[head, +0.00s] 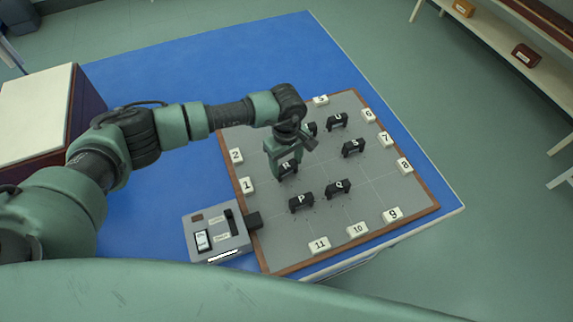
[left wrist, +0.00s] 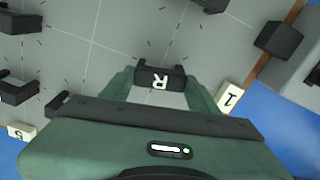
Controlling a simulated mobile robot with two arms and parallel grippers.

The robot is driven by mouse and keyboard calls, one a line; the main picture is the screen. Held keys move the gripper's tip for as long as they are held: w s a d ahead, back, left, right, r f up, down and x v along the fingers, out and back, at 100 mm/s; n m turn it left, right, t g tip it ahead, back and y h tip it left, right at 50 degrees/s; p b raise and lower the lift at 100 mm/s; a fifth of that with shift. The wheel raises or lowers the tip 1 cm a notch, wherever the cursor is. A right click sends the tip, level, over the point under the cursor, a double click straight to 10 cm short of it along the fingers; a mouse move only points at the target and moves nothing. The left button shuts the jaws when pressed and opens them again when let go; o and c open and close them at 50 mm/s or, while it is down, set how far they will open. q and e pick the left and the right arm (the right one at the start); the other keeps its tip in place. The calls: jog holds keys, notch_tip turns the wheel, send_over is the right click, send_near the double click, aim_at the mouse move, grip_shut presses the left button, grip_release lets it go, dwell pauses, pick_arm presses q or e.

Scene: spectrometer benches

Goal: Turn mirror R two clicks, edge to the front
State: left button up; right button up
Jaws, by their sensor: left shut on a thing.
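Mirror R (head: 288,167) is a small black block with a white letter R, standing on the grey board (head: 320,225). My left gripper (head: 283,172) reaches down over it from above. In the left wrist view, mirror R (left wrist: 160,78) lies between the two green fingers of my left gripper (left wrist: 158,90), which is shut on it. The lower part of the mirror is hidden by the gripper in the head view. My right gripper is not in view.
Mirrors P (head: 301,202), Q (head: 338,188), S (head: 353,147) and U (head: 337,121) stand nearby; another black mirror is partly hidden behind my wrist. Numbered white tiles line the board's edge. A grey box (head: 216,232) with a switch stands at the front left corner.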

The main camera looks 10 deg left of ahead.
pick_arm(q)
jog(key=n+b, duration=0.4)
jog(key=shift+f, duration=0.2)
jog(key=n+b, duration=0.3)
jog(key=n, duration=0.1)
jog(key=n+b, duration=0.2)
jog(key=n, duration=0.1)
jog(key=shift+n, duration=0.3)
jog(key=shift+r+n+b, duration=0.2)
jog(key=shift+n+b, duration=1.05)
jog(key=shift+n, duration=0.55)
jog(key=o, duration=1.4)
jog(key=shift+c, duration=0.2)
